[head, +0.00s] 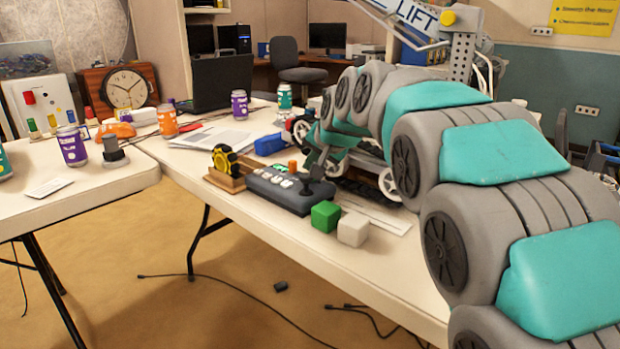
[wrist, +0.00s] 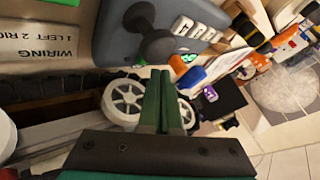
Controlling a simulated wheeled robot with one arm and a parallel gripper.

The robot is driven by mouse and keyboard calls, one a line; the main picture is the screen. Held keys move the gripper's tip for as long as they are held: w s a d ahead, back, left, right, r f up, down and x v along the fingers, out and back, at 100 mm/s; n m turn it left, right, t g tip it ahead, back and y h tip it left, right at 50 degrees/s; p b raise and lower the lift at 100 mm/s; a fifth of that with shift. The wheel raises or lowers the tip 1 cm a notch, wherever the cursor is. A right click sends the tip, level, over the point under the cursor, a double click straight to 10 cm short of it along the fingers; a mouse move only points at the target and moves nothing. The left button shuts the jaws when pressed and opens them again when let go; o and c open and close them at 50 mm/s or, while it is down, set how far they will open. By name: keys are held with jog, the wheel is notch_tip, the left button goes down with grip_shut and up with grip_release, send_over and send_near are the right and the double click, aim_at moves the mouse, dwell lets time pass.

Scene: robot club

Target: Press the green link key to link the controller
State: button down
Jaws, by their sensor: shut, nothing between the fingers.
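The controller (head: 284,198) is a dark grey box on the table in the head view, with several white keys, a black joystick (head: 317,170) and an orange knob (head: 292,166). A bright green patch (head: 270,168) shows at its far side; I cannot tell whether it is the link key. In the wrist view the controller (wrist: 112,35) fills the top middle, with the joystick (wrist: 152,42) and a small green patch (wrist: 187,58) beyond the fingertips. My gripper (wrist: 160,72) is shut and empty, its fingertips just below the controller in the picture.
A green cube (head: 325,216) and a white cube (head: 353,229) stand in front of the controller. A wheeled vehicle's white wheel (wrist: 124,100) is close to my fingers.

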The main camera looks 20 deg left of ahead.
jog(key=shift+f, duration=0.1)
dwell(0.7)
jog(key=shift+f, duration=0.3)
jog(key=shift+f+b, duration=0.45)
dwell(0.7)
jog(key=shift+r, duration=0.1)
jog(key=shift+r+p, duration=0.45)
jog(key=shift+r, duration=0.3)
jog(key=shift+r, duration=0.15)
jog(key=shift+r+p, duration=1.4)
jog(key=shift+r, duration=1)
